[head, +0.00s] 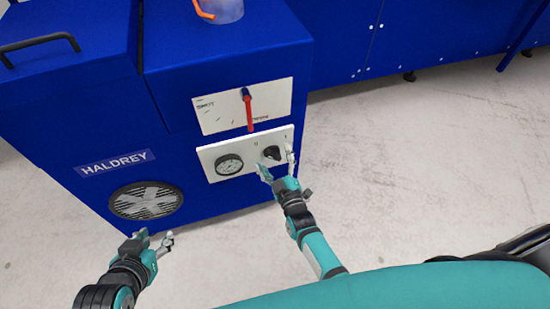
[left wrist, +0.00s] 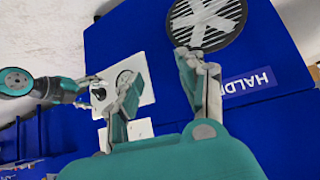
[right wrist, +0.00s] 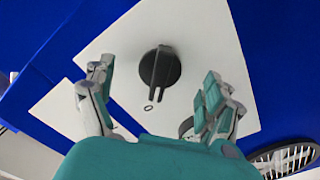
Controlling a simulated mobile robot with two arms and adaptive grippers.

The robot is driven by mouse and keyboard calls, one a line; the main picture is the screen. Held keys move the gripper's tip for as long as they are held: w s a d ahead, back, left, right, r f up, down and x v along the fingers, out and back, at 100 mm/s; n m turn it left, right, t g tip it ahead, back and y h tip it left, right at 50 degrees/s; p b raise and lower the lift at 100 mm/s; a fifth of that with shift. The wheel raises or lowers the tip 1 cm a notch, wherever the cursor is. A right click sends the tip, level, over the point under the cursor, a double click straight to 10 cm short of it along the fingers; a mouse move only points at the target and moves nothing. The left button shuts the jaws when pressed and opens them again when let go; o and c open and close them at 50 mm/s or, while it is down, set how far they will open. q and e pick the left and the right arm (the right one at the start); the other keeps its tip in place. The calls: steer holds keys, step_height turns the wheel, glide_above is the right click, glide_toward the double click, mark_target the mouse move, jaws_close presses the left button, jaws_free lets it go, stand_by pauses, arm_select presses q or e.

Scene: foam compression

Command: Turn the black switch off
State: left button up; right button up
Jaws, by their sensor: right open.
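The black switch (head: 272,153) is a round knob with a raised bar on the lower white panel of the blue machine. In the right wrist view the switch (right wrist: 160,68) appears ahead of my gripper, its bar running nearly up and down, with a small "0" mark below it. My right gripper (head: 277,166) is open in front of the panel. Its fingers (right wrist: 156,80) show on either side of the switch, with no visible contact. My left gripper (head: 154,240) is open and empty, low near the fan grille and away from the switch.
A round gauge (head: 229,165) sits left of the switch on the same panel. A red lever (head: 248,110) hangs from the upper white panel (head: 215,112), just above. A fan grille (head: 146,201) is at the lower left. Clear floor (head: 420,170) lies to the right.

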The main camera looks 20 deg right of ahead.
mark_target(275, 158)
steer(key=shift+s+p, duration=0.6)
steer(key=shift+s, duration=0.6)
steer(key=shift+s+d+p, duration=0.1)
steer(key=shift+s+p, duration=0.45)
steer(key=shift+s, duration=0.6)
arm_select(q)
steer(key=s+a+f+g+y, duration=0.1)
steer(key=s+a+f+g, duration=0.1)
steer(key=s+g, duration=0.3)
steer(key=s+a, duration=0.1)
steer(key=s, duration=0.3)
steer(key=shift+p, duration=0.4)
arm_select(e)
steer(key=shift+s, duration=1.15)
